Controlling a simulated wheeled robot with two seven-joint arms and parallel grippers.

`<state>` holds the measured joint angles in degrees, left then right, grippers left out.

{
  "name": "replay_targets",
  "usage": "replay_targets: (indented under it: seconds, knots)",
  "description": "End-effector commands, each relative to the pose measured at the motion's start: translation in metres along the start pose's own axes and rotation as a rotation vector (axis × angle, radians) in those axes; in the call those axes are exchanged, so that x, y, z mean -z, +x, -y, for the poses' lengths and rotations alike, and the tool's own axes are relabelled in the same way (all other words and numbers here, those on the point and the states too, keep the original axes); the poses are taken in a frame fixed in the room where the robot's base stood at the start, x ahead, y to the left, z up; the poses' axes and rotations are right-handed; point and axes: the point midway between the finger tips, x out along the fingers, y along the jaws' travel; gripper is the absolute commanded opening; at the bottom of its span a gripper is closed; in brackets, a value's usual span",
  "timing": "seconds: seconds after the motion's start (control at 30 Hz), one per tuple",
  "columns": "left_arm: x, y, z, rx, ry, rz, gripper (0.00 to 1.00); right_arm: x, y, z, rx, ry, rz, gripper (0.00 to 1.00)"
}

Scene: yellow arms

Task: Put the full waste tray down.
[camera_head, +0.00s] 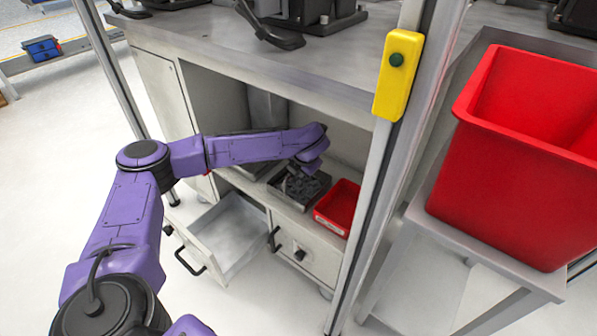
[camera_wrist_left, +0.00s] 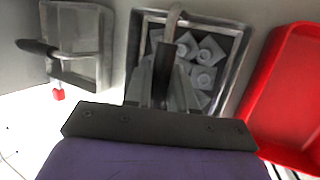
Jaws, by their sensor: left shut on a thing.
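The waste tray (camera_wrist_left: 236,75) is a metal tray filled with grey pieces, below the jaws in the left wrist view. In the head view the tray (camera_head: 318,190) is at the cabinet's open shelf, left of a small red bin. My left gripper (camera_wrist_left: 165,85) reaches over the tray and is shut on its upright curved handle (camera_wrist_left: 174,22). In the head view the gripper (camera_head: 293,178) is partly hidden by my purple wrist. I cannot tell whether the tray's underside touches the shelf. My right gripper is not in view.
The small red bin (camera_head: 338,208) stands close to the tray's right. A second metal tray (camera_wrist_left: 78,18) with a dark handle is at its left. An open drawer (camera_head: 228,235) juts out below the shelf. A post (camera_head: 375,170) and large red bin (camera_head: 500,165) stand right.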

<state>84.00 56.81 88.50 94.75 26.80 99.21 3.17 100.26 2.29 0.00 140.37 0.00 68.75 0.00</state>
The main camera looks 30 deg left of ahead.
Motion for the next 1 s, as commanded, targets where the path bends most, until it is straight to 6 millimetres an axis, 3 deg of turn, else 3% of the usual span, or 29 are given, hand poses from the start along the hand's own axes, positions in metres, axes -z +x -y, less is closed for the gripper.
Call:
replay_targets:
  seconds: [0.3,0.33,0.4,0.7,1.0]
  knots:
    - [-0.001,0.002,0.0,-0.001,-0.001,0.003,0.0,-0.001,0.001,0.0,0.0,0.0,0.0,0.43]
    - [0.0,0.002,0.001,0.0,0.0,0.0,0.31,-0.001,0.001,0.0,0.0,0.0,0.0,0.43]
    - [0.0,0.002,0.001,0.0,0.0,0.0,0.5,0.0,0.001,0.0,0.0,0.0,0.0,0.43]
    - [-0.001,-0.001,0.0,0.0,-0.001,0.0,0.5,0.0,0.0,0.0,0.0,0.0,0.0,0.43]
    - [-0.002,-0.059,-0.002,0.0,-0.001,0.003,0.5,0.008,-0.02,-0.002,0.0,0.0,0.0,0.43]
